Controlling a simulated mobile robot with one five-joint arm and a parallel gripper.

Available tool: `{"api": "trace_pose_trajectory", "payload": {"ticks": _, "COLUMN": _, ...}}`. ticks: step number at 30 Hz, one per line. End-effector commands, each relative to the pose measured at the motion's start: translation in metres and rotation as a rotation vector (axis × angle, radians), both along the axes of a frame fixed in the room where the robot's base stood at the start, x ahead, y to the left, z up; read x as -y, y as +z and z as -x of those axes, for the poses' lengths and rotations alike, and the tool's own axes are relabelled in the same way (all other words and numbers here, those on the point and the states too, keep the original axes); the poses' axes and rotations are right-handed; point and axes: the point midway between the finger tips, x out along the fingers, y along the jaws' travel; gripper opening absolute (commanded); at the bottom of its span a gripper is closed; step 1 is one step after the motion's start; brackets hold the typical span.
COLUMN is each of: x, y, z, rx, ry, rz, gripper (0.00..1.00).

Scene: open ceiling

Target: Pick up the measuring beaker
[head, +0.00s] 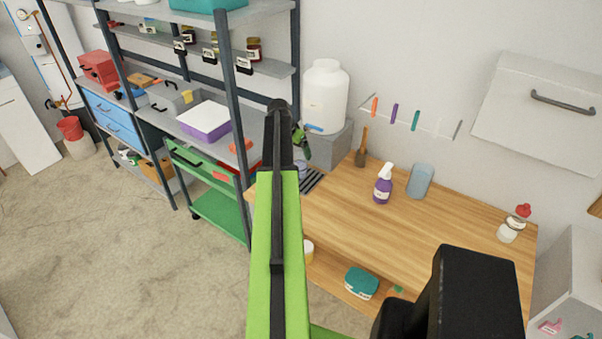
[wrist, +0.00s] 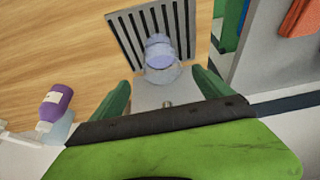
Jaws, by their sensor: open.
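A small bluish, see-through vessel, which looks like the measuring beaker (wrist: 160,52), stands on a slotted drain grate (wrist: 125,40) in the wrist view. In the head view the beaker (head: 300,167) is a small pale violet shape beside my arm, partly hidden. My gripper (wrist: 161,80) is open, with its green fingers spread to either side and the beaker beyond the gap between them. Nothing is held. In the head view my gripper (head: 303,139) shows only in part, past the end of my arm.
A large white container (head: 326,95) stands on a grey block (head: 328,143) close to my gripper. A purple spray bottle (head: 383,186) and a pale blue item (head: 420,181) stand on the wooden worktop (head: 400,240). A metal shelf unit (head: 230,90) is on the left.

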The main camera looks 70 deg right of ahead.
Motion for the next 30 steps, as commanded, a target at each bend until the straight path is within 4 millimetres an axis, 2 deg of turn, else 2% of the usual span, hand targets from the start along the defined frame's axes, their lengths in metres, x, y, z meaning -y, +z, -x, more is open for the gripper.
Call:
{"api": "trace_pose_trajectory", "payload": {"ticks": 4, "x": 0.004, "y": -0.01, "z": 0.0, "rx": 0.0, "ry": 0.0, "rz": 0.0, "gripper": 0.89}}
{"api": "trace_pose_trajectory", "payload": {"ticks": 11, "x": 0.02, "y": -0.047, "z": 0.003, "rx": 0.001, "ry": 0.001, "rz": 0.0, "gripper": 0.89}}
{"api": "trace_pose_trajectory", "payload": {"ticks": 19, "x": 0.021, "y": -0.045, "z": 0.004, "rx": 0.0, "ry": 0.002, "rz": 0.0, "gripper": 0.88}}
{"api": "trace_pose_trajectory", "payload": {"ticks": 30, "x": 0.021, "y": -0.045, "z": 0.004, "rx": 0.001, "ry": 0.001, "rz": 0.0, "gripper": 0.39}}
